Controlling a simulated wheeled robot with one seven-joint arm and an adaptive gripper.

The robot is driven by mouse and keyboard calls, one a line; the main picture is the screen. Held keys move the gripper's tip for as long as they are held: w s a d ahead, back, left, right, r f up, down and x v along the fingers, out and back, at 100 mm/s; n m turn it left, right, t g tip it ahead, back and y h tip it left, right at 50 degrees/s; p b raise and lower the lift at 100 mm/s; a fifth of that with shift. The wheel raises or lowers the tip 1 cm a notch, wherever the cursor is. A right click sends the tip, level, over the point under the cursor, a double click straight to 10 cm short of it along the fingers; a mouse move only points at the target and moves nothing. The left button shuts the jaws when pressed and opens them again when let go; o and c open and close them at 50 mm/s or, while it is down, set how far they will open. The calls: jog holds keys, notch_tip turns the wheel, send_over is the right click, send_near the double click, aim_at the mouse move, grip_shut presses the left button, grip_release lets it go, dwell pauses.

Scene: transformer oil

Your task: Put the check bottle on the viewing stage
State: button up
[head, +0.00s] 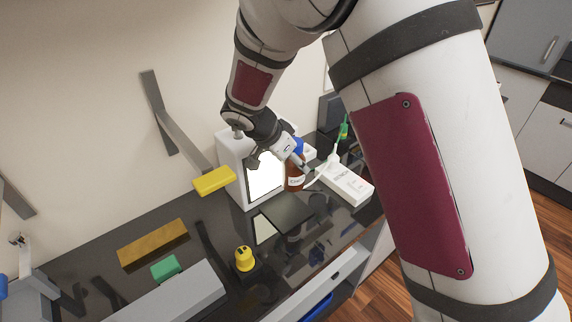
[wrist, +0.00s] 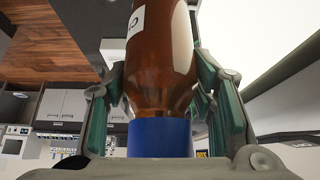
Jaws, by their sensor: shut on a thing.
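The check bottle (head: 295,179) is amber with a pale label and a blue cap (wrist: 160,138). My gripper (head: 297,160) is shut on it, with the fingers on both sides near the neck in the wrist view (wrist: 165,100). The bottle looks roughly upright in the head view, in front of the lit white panel (head: 262,178) of a white box (head: 232,152). A dark flat plate (head: 290,212), which looks like the viewing stage, lies at the foot of the panel. I cannot tell whether the bottle's base touches it.
A white labelled box (head: 346,184) and a green-tipped bottle (head: 342,132) stand close at the right. A yellow-topped item (head: 244,259), a green block (head: 165,268) and a brown bar (head: 152,243) lie on the glossy black counter (head: 90,265) at the left.

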aim_at(286, 187)
jog(key=shift+s+a+r+m+g+h+b, duration=0.1)
jog(key=shift+s+a+m+g+h+b, duration=0.3)
jog(key=shift+s+a+m, duration=0.5)
jog(key=shift+s+a+r+m, duration=0.1)
jog(key=shift+r+m, duration=0.1)
jog(key=shift+m, duration=0.2)
jog(key=shift+f+b, duration=0.55)
jog(key=shift+f, duration=3.45)
jog(key=shift+f, duration=0.3)
jog(key=o, duration=1.6)
jog(key=shift+r, duration=0.1)
